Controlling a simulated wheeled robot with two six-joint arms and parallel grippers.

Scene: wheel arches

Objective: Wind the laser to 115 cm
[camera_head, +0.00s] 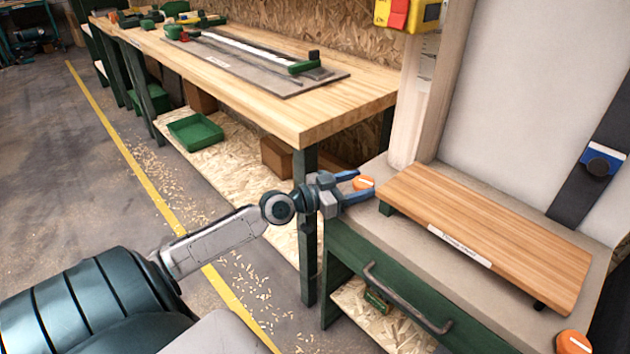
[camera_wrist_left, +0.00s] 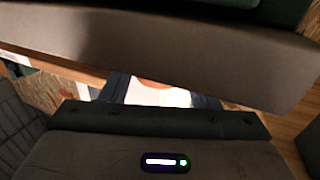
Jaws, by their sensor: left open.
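An orange knob (camera_head: 363,183) sits on the grey bench top, just left of a raised wooden board. My left gripper (camera_head: 357,186) is open, its blue fingers pointing at this knob and at or very near it; I cannot tell whether they touch. In the left wrist view an orange patch (camera_wrist_left: 150,82) shows between the fingers (camera_wrist_left: 160,98), partly hidden. A blue slider with a dark knob (camera_head: 600,162) sits on a dark slanting strip on the pale panel; I cannot tell whether it is the laser. No scale reading is legible. My right gripper is not in view.
The raised wooden board (camera_head: 485,235) carries a white label. A second orange knob (camera_head: 573,342) is at the bench's front right corner. A green drawer with a handle (camera_head: 405,300) is below. A long workbench (camera_head: 340,108) stands behind; open floor lies left.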

